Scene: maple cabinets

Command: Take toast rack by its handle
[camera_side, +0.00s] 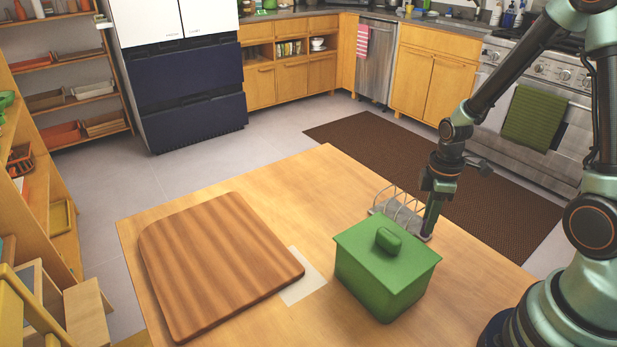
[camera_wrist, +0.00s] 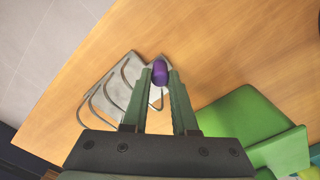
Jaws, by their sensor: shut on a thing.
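The toast rack (camera_side: 393,202) is a grey metal rack with wire loops on a flat base. It stands on the wooden table behind the green box in the side view. In the wrist view the rack (camera_wrist: 112,90) lies left of my fingers, and its purple handle (camera_wrist: 160,71) sits between the fingertips. My gripper (camera_side: 430,228) points down at the rack's right end. In the wrist view my gripper (camera_wrist: 161,84) is shut on the purple handle. The green box hides part of the rack's base in the side view.
A green lidded box (camera_side: 386,268) stands close in front of the rack; it also shows in the wrist view (camera_wrist: 255,128). A wooden cutting board (camera_side: 215,262) lies at the left, with a pale flat sheet (camera_side: 302,284) beside it. The table's far edge is near the rack.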

